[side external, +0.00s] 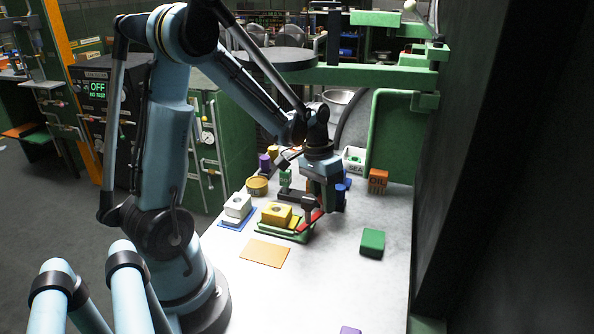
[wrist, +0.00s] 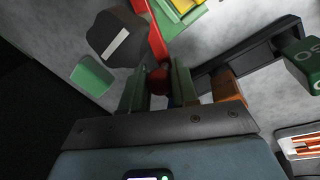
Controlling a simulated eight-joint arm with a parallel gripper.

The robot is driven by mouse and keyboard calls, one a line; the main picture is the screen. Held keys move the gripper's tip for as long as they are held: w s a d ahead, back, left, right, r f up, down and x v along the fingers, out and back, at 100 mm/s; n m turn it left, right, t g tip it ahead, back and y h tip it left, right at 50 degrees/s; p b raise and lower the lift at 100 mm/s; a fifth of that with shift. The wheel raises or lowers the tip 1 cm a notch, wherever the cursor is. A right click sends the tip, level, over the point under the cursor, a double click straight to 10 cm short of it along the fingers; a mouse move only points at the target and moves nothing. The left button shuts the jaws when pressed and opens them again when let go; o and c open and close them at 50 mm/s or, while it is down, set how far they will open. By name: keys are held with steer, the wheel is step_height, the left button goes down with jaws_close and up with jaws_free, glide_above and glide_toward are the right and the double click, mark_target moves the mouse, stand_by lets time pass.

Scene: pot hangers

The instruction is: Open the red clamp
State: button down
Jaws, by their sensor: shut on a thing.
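The red clamp (side external: 312,217) stands at the right end of a green fixture (side external: 298,236) that carries a yellow block (side external: 276,212). In the wrist view the clamp's red arm (wrist: 154,32) runs down from the top to a dark red rounded end (wrist: 159,80). My gripper (wrist: 160,88) has its two green fingers on either side of this rounded end and is shut on it. In the side view my gripper (side external: 318,200) points down over the clamp, and the fingers partly hide the contact.
A white block (side external: 238,204) on a blue base stands left of the fixture. An orange mat (side external: 264,252) lies in front. A green block (side external: 372,241) and an orange OIL box (side external: 378,178) stand to the right.

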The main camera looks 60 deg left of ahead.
steer(key=shift+s+a+n, duration=0.15)
steer(key=shift+a+n, duration=0.1)
steer(key=shift+n, duration=0.45)
steer(key=shift+a, duration=0.1)
steer(key=c, duration=0.9)
jaws_free()
steer(key=shift+r, duration=0.1)
steer(key=r, duration=0.4)
steer(key=a+r, duration=0.1)
steer(key=r, duration=0.2)
steer(key=a+r, duration=0.1)
steer(key=r, duration=0.3)
steer(key=shift+s+r, duration=0.35)
steer(key=shift+s, duration=0.05)
steer(key=s+d+m+t, duration=0.1)
steer(key=d+t, duration=0.1)
steer(key=d, duration=0.2)
steer(key=s+d+f+m+t+y, duration=0.1)
steer(key=d+t, duration=0.1)
steer(key=d, duration=0.3)
steer(key=s+d+m+t+y, duration=0.1)
steer(key=d+t, duration=0.1)
steer(key=d, duration=0.3)
steer(key=shift+s+f+m+t, duration=0.25)
steer(key=shift+m+t, duration=0.15)
